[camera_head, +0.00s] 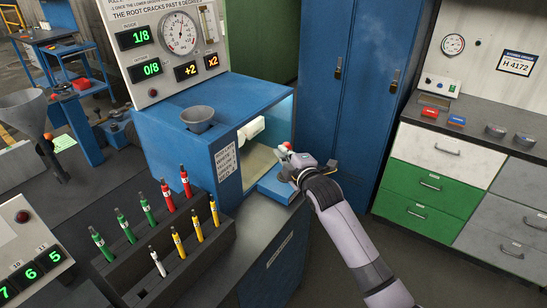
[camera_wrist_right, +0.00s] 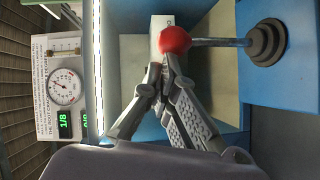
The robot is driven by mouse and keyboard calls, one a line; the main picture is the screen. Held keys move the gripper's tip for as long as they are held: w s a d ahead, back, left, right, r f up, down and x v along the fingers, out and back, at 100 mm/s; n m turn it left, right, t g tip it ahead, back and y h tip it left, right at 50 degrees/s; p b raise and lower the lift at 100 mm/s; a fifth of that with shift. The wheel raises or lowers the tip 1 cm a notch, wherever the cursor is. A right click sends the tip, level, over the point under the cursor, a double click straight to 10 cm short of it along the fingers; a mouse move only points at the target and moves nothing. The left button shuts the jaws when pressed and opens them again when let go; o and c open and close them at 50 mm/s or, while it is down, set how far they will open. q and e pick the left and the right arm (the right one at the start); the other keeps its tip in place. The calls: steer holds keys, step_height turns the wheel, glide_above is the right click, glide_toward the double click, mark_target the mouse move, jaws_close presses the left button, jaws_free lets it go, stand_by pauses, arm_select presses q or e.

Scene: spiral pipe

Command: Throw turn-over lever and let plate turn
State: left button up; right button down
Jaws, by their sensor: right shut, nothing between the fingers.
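The lever has a red ball knob (camera_wrist_right: 174,40) on a thin metal rod (camera_wrist_right: 218,42) with a dark round base (camera_wrist_right: 266,43) on a blue surface. The knob also shows small in the head view (camera_head: 286,146), at the front of the blue machine (camera_head: 165,130). My right gripper (camera_wrist_right: 158,76) is shut and empty, its fingertips right at the knob's edge; I cannot tell whether they touch. In the head view the right gripper (camera_head: 290,158) is by the machine's open chamber. A pale piece (camera_head: 251,129) is inside; I cannot make out the plate clearly. My left gripper is out of view.
A gauge panel (camera_head: 170,45) reading 1/8 and 0/8 stands behind the machine, and a grey funnel (camera_head: 197,117) sits on top. A dark rack (camera_head: 190,262) of coloured markers stands in front. A blue locker (camera_head: 350,90) is behind; drawers (camera_head: 440,180) are at right.

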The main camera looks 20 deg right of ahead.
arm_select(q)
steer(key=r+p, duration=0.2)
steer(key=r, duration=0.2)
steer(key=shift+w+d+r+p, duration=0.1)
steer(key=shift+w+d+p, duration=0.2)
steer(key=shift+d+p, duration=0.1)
arm_select(e)
steer(key=w+d+m+g, duration=0.2)
steer(key=w+d, duration=0.1)
steer(key=d, duration=0.1)
steer(key=shift+w+d+r+m+y, duration=0.3)
steer(key=shift+w+d, duration=0.05)
